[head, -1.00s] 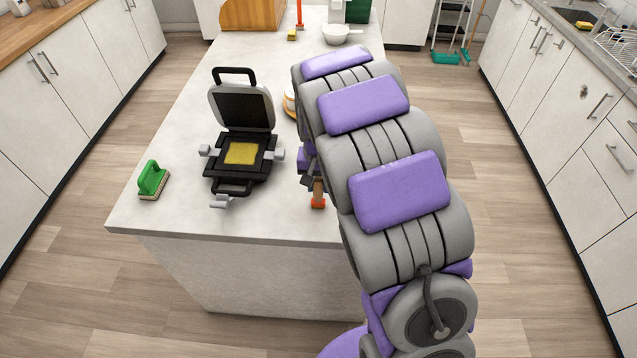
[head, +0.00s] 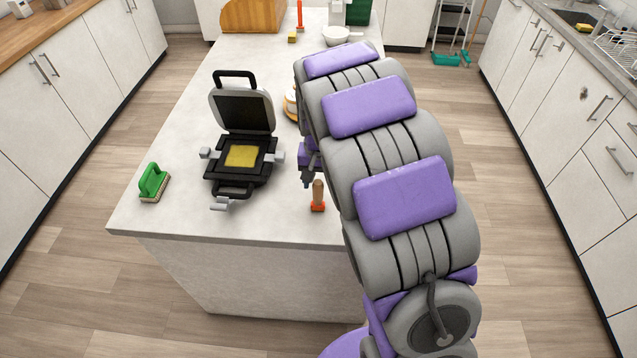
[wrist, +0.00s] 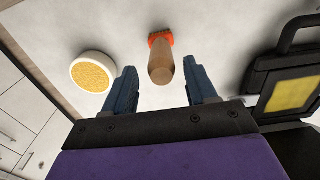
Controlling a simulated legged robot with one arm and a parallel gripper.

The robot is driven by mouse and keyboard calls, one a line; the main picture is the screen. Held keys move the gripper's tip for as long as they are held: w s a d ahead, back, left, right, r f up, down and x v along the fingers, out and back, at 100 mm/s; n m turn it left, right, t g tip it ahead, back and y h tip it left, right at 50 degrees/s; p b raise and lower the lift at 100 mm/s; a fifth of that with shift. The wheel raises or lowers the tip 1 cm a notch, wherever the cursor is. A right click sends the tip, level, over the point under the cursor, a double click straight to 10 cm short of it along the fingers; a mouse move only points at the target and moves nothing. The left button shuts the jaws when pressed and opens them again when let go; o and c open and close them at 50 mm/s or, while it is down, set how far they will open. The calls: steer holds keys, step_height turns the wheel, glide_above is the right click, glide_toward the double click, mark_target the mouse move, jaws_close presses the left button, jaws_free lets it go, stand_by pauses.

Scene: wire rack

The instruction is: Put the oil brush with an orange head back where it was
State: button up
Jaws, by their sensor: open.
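The oil brush (head: 318,194) stands upright on the island counter near its front edge, orange head down on the surface and wooden handle up. In the wrist view the brush (wrist: 161,62) shows with its handle end toward me, lying between the lines of the two fingers but beyond their tips. My gripper (head: 307,180) is just behind and left of the handle in the head view, apart from it and mostly hidden by my arm. In the wrist view my gripper (wrist: 162,74) is open with nothing between the fingers.
An open waffle maker (head: 228,185) with a yellow filling stands left of the brush. A green scrub brush (head: 153,182) lies at the left edge. A round white dish of yellow contents (wrist: 93,72) is nearby. A white bowl (head: 336,36) and yellow sponge (head: 292,37) are farther back.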

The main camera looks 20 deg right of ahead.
step_height(320, 180, up, 10)
steer(key=shift+d+f+p, duration=0.1)
steer(key=shift+f+p, duration=0.15)
steer(key=shift+p, duration=0.8)
steer(key=s+r+n+g, duration=0.1)
steer(key=s+n, duration=0.1)
steer(key=s, duration=1.5)
steer(key=s+r+n, duration=0.2)
steer(key=s, duration=1.5)
steer(key=shift+s+r+g, duration=0.15)
steer(key=shift+s+g, duration=0.25)
